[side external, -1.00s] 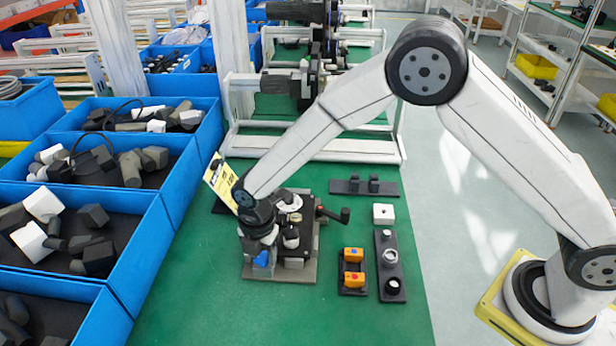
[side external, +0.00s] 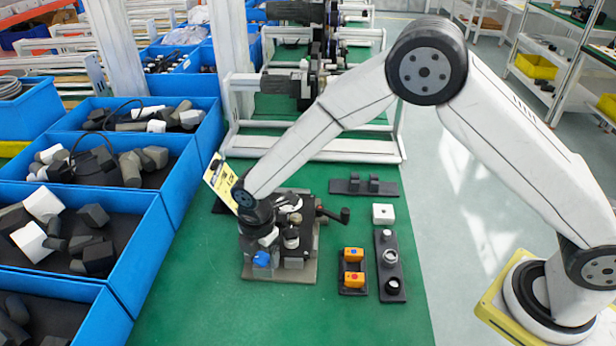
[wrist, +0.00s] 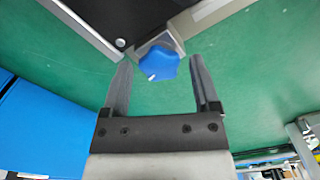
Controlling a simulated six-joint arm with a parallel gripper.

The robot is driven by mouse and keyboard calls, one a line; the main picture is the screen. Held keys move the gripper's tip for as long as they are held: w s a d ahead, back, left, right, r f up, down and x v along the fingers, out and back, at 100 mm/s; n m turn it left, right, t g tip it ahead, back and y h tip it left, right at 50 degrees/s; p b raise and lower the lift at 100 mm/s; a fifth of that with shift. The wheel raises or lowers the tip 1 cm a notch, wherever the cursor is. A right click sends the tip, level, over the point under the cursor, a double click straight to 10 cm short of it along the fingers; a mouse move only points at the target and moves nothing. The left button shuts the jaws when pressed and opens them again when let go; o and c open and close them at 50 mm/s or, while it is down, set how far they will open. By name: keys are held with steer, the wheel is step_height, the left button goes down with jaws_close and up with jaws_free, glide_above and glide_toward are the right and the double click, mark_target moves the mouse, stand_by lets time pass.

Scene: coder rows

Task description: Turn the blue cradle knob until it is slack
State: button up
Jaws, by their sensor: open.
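The blue cradle knob (side external: 261,259) sits at the front left corner of the grey fixture (side external: 296,272), partly hidden by my gripper in the side view. In the wrist view the knob (wrist: 156,68) is lobed, with a small white mark on its lower edge, and sits on a grey metal block. My gripper (wrist: 161,58) is open. Its two dark fingers stand to the left and right of the knob with a visible gap on each side. The fingertips do not appear to touch the knob.
A crank handle (side external: 333,214) sticks out to the fixture's right. An orange button box (side external: 353,278) and a dark strip with round parts (side external: 390,270) lie further right. Blue bins (side external: 150,232) line the left. Green table in front of the fixture is clear.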

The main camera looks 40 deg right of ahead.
steer(key=m, duration=0.4)
steer(key=shift+m, duration=2.1)
steer(key=shift+m, duration=0.5)
steer(key=m, duration=0.4)
steer(key=shift+m, duration=2.6)
